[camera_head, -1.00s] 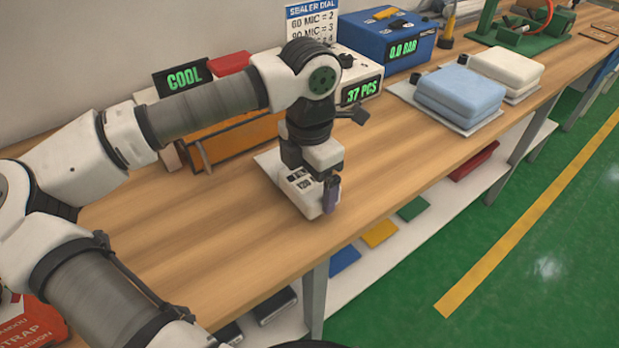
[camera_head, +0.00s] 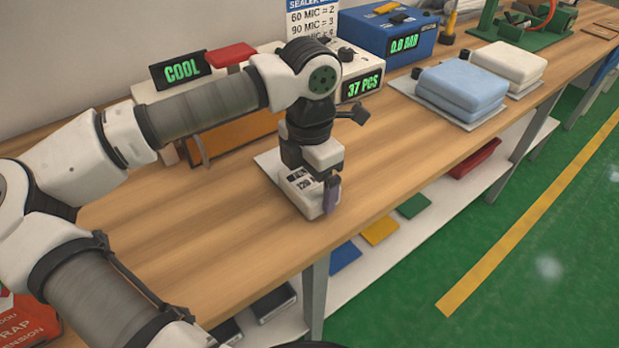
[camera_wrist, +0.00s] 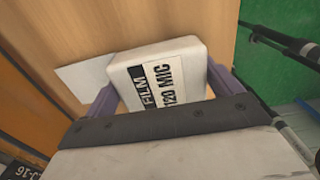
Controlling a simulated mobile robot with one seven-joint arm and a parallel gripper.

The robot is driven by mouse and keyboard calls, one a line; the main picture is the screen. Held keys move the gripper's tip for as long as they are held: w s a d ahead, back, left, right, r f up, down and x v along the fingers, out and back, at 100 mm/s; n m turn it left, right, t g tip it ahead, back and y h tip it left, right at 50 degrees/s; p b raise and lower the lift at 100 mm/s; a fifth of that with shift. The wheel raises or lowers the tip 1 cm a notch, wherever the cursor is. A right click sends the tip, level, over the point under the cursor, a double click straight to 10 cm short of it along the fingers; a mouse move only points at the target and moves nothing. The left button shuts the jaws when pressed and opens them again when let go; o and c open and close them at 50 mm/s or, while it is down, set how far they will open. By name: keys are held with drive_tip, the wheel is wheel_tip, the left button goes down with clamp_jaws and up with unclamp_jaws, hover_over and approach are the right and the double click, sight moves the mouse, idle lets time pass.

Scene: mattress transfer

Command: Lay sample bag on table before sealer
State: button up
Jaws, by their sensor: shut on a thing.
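The sample bag (camera_head: 303,197) is a white, padded block marked "FILM 120 MIC"; its label also shows in the wrist view (camera_wrist: 165,85). My gripper (camera_head: 317,184) points down, with its purple fingers on both sides of the bag, shut on it. The bag is low over or on the wooden table (camera_head: 240,240), near its front edge; I cannot tell if it touches. The sealer (camera_head: 240,135), with an orange front, red top and green "COOL" display (camera_head: 182,71), stands behind, partly hidden by my arm.
A white sheet (camera_head: 268,163) lies beside the bag on the sealer side. A "37 PCS" box (camera_head: 362,87) and a blue "0.0 BAR" box (camera_head: 400,45) stand at the back. Folded blue (camera_head: 462,90) and cream (camera_head: 508,62) pads lie to the right. The table's left front is clear.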

drive_tip(key=shift+f, duration=0.25)
drive_tip(key=o, duration=0.8)
drive_tip(key=shift+c, duration=0.2)
wheel_tip(320, 180, up, 14)
